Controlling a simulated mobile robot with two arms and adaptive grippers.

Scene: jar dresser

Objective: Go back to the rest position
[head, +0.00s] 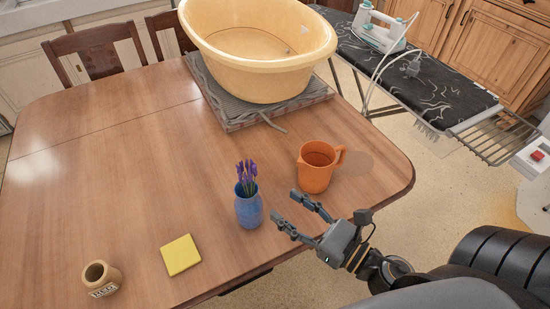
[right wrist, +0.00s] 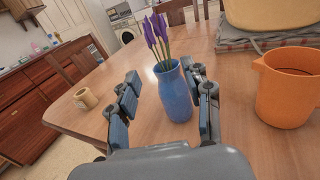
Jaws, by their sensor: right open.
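My right gripper (head: 302,217) is open and empty at the table's front right edge. Its fingers point at a blue vase (head: 249,207) with purple flowers, which stands upright on the table. In the right wrist view the vase (right wrist: 175,97) appears between and beyond the two open fingers (right wrist: 165,95). A gap shows between the fingertips and the vase in the head view. My left gripper is in neither view.
The wooden table (head: 120,140) carries an orange jug (head: 314,172), a yellow pad (head: 181,255), a small tan mug (head: 101,279) and a large yellow tub (head: 265,60) on a folded cloth (head: 240,115). An ironing board (head: 400,75) stands behind right. Chairs (head: 95,50) line the far side.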

